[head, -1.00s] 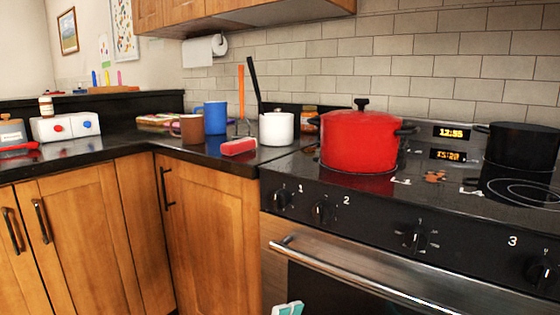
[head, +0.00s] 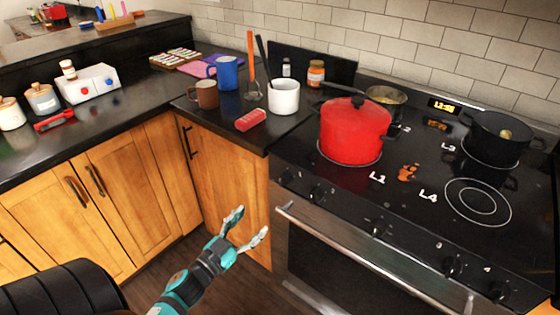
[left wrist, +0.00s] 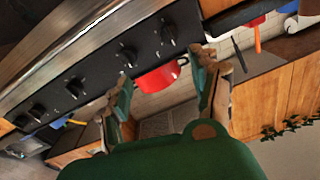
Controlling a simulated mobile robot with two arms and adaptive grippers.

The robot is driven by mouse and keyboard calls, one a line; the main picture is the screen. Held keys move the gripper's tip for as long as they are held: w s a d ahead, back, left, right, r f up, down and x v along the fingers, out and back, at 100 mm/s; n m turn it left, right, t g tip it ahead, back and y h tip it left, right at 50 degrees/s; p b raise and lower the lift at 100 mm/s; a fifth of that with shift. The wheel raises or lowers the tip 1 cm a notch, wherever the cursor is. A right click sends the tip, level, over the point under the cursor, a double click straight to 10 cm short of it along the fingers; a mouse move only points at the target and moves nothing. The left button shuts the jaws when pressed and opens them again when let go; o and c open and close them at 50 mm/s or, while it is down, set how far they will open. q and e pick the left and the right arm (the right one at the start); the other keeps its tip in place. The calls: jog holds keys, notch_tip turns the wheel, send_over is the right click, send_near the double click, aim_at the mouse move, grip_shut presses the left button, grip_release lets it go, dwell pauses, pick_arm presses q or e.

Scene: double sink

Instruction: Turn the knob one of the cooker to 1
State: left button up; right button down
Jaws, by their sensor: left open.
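The cooker (head: 330,240) has a black front panel with a row of dark knobs above a steel oven handle. Knob one (head: 287,176) is the leftmost knob. A second knob (head: 318,192) is to its right. In the left wrist view, the picture is turned over, and knob one (left wrist: 168,35) appears at the upper right end of the row. My left gripper (head: 250,222) is open and empty, in front of the wooden cabinet, below and left of knob one and apart from it. Its two fingers (left wrist: 163,88) frame the red pot in the wrist view. My right gripper is not visible.
A red pot (head: 352,133) stands on the left front burner, a black pot (head: 495,138) at the right rear. The oven handle (head: 370,265) sticks out below the knobs. The floor before the cabinets is clear.

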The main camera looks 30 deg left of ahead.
pick_arm(q)
jog(key=a, duration=0.2)
jog(key=p, duration=0.1)
send_near(281, 184)
jog(key=shift+y, duration=0.3)
jog(key=w, duration=1)
jog(key=shift+d+r, duration=0.15)
jog(key=shift+r, duration=0.05)
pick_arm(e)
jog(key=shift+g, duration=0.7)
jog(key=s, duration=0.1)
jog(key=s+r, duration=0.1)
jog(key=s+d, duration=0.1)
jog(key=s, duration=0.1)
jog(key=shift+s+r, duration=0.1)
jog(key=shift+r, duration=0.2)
pick_arm(q)
jog(key=c, duration=1.2)
jog(key=shift+o, duration=0.2)
